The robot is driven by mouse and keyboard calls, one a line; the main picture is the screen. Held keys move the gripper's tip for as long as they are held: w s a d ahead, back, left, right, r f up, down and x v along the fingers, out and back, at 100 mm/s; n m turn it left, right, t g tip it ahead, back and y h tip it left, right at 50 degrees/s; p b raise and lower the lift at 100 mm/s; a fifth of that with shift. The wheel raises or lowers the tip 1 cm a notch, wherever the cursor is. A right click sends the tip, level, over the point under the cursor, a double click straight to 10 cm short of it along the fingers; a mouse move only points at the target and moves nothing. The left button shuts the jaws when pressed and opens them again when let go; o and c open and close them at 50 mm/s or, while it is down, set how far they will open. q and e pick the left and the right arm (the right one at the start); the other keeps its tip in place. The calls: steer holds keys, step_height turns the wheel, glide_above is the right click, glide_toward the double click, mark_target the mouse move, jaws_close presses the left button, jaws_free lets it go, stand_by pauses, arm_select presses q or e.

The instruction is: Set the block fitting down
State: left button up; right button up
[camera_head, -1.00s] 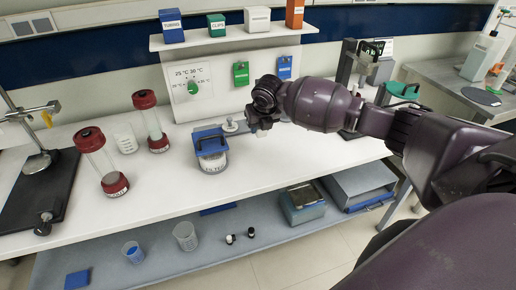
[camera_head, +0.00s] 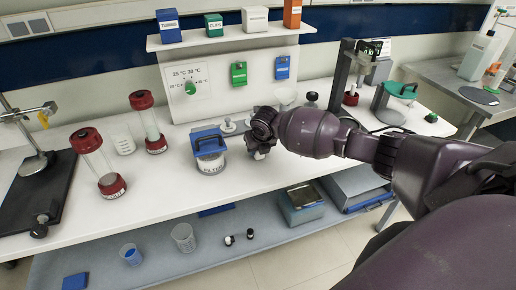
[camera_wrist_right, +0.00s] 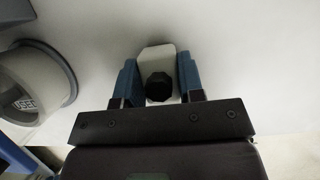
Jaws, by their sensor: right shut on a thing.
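My right gripper (camera_head: 258,153) is low over the white bench, just right of the blue-lidded pot. In the right wrist view my right gripper (camera_wrist_right: 157,68) has its two blue fingers shut on the block fitting (camera_wrist_right: 155,57), a pale block with a black faceted knob (camera_wrist_right: 158,87). The bench surface lies close behind it; I cannot tell whether the block touches it. In the head view the fitting is mostly hidden by the gripper. My left gripper is not in view.
Red-capped columns (camera_head: 98,162) stand farther left. The white bench (camera_head: 290,170) is clear to the right.

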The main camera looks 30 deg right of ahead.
steer(key=o, duration=0.8)
steer(key=shift+f, duration=0.1)
steer(key=shift+c, duration=0.2)
steer(key=shift+o, duration=0.8)
steer(key=shift+s+r, duration=0.1)
steer(key=shift+r, duration=0.45)
steer(key=p+v, duration=0.1)
steer(key=v, duration=1)
steer(key=shift+s, duration=0.15)
